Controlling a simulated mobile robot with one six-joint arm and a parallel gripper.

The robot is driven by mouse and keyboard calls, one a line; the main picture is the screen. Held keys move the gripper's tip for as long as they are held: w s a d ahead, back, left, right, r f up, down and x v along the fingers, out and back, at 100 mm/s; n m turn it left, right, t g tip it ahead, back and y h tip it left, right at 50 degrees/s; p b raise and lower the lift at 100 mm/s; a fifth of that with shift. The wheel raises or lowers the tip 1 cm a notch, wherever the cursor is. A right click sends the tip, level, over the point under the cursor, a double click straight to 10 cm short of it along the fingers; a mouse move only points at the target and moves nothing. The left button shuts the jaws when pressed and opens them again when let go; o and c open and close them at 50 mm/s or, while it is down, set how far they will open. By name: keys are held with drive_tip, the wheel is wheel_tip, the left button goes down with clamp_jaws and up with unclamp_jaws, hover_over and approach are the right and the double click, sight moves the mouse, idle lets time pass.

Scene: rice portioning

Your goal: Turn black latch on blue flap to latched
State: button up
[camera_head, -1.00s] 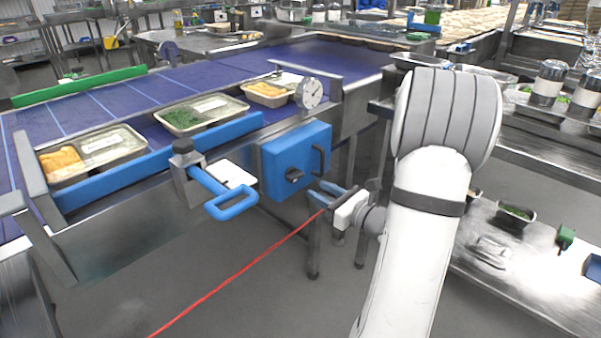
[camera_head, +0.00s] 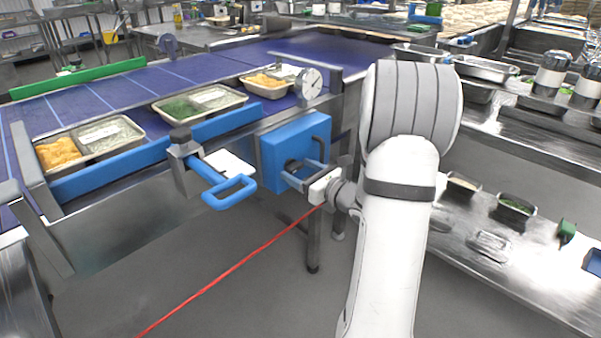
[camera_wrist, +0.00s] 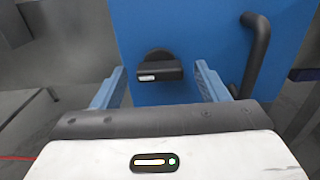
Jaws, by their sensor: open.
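The blue flap (camera_head: 270,160) is a square panel on the side of the conveyor, with a black bar handle (camera_wrist: 257,45) at its right. The black latch (camera_wrist: 158,71) is a round knob with a flat grip bar, which lies about level in the wrist view. My gripper (camera_head: 284,171) is in front of the flap, and in the head view it hides most of the latch. In the wrist view the two blue fingers of my gripper (camera_wrist: 158,82) are apart, one on each side of the latch. I see no clear contact with it.
A blue handle (camera_head: 230,192) on a metal clamp sticks out left of the flap. A dial gauge (camera_head: 311,83) stands above the flap. Food trays (camera_head: 90,143) sit on the purple conveyor (camera_head: 95,101). A red line (camera_head: 225,272) crosses the floor. A steel bench is at right.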

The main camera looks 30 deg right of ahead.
drive_tip(key=shift+w+a, duration=0.1)
drive_tip(key=shift+w, duration=0.2)
drive_tip(key=c, duration=1)
